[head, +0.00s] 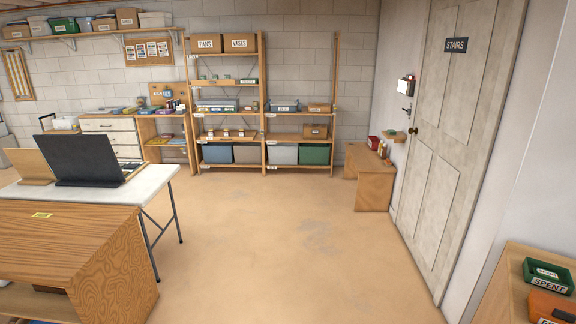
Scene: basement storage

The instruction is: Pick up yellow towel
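I cannot pick out a yellow towel for certain in the head view. Neither of my grippers is in view.
The wooden cabinet (75,250) and a white folding table (150,187) stand at the left. Shelving (264,105) lines the back wall. A low bench (368,180) stands by the stairs door (440,140). A wooden surface (505,290) is near right. The middle floor (290,250) is clear.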

